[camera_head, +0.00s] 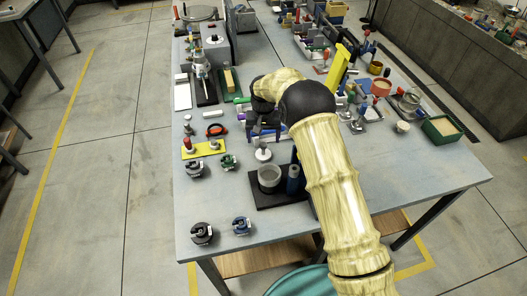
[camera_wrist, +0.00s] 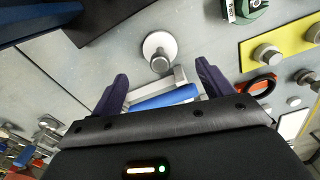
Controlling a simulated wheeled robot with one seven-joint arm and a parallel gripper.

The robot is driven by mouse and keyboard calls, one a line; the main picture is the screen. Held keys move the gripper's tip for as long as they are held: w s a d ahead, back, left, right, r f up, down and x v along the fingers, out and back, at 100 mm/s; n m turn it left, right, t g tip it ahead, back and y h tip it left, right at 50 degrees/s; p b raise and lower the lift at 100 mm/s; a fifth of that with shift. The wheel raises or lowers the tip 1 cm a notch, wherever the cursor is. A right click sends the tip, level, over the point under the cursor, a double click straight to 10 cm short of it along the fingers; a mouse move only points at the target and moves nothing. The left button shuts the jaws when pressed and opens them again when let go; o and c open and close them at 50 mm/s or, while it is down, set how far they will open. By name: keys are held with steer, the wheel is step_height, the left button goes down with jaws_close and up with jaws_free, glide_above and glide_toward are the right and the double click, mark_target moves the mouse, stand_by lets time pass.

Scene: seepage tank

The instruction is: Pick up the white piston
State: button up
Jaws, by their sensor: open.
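The white piston (camera_head: 263,155), a pale round disc with a short grey rod standing up from it, stands on the blue-grey table. It also shows in the wrist view (camera_wrist: 159,47), just beyond the fingertips. My gripper (camera_wrist: 162,80) is open, its two dark fingers apart, with the piston ahead of the gap and no contact seen. In the head view my gripper (camera_head: 263,132) is just behind the piston, partly hidden by my arm. A blue cylinder and pale bars (camera_wrist: 165,97) show between the fingers, lower down; I cannot tell their height.
A black plate (camera_head: 262,203) with a grey cup (camera_head: 269,177) and a blue cylinder (camera_head: 293,178) is in front of the piston. A yellow plate (camera_head: 204,149) with knobs and a green clamp (camera_head: 228,162) are to the left.

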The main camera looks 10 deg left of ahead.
mark_target(263, 154)
steer(key=shift+f, duration=1.1)
steer(key=shift+s+f+p, duration=0.1)
steer(key=shift+f+p, duration=1.35)
steer(key=shift+f, duration=1.15)
steer(key=c, duration=1.1)
